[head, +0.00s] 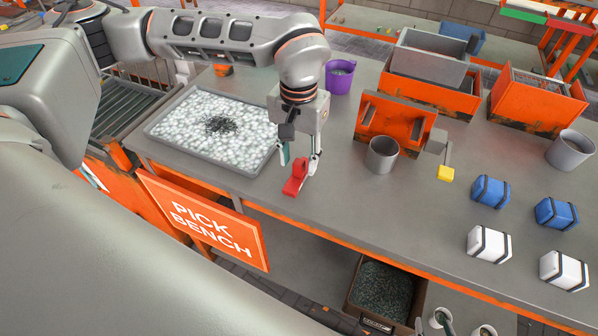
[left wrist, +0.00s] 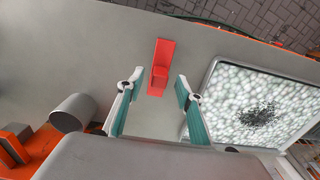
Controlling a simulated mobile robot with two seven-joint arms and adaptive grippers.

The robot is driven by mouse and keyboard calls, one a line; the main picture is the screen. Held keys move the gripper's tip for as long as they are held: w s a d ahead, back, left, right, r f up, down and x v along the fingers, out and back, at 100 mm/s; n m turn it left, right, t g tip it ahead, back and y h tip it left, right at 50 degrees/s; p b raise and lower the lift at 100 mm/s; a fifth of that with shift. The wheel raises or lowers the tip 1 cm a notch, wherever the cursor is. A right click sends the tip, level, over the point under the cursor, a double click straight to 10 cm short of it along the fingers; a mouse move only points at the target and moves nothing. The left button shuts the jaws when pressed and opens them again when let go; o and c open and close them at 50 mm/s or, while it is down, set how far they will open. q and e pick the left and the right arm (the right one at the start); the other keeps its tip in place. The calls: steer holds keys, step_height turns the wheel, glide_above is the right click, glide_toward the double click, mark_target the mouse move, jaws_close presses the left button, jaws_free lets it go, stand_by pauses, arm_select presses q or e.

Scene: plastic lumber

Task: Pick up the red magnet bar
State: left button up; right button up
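The red magnet bar (head: 295,179) is on the grey bench near its front edge, beside the tray of white pellets. In the left wrist view the bar (left wrist: 161,66) appears just beyond the fingertips, centred in the gap between them. My left gripper (head: 299,161) points down above the bar, with its fingers apart and nothing between them. The same gripper (left wrist: 159,77) shows open in the left wrist view, with teal pads. Any contact with the bar cannot be made out.
The pellet tray (head: 158,132) has a dark patch of bits in the middle. A purple bucket (head: 340,78) is behind. Blue and white blocks sit further right.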

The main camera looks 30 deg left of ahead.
mark_target(299, 162)
arm_select(q)
step_height(299, 162, down, 2)
jaws_close()
stand_by(0.4)
step_height(299, 162, up, 20)
steer(key=p, duration=0.1)
stand_by(0.4)
stand_by(0.4)
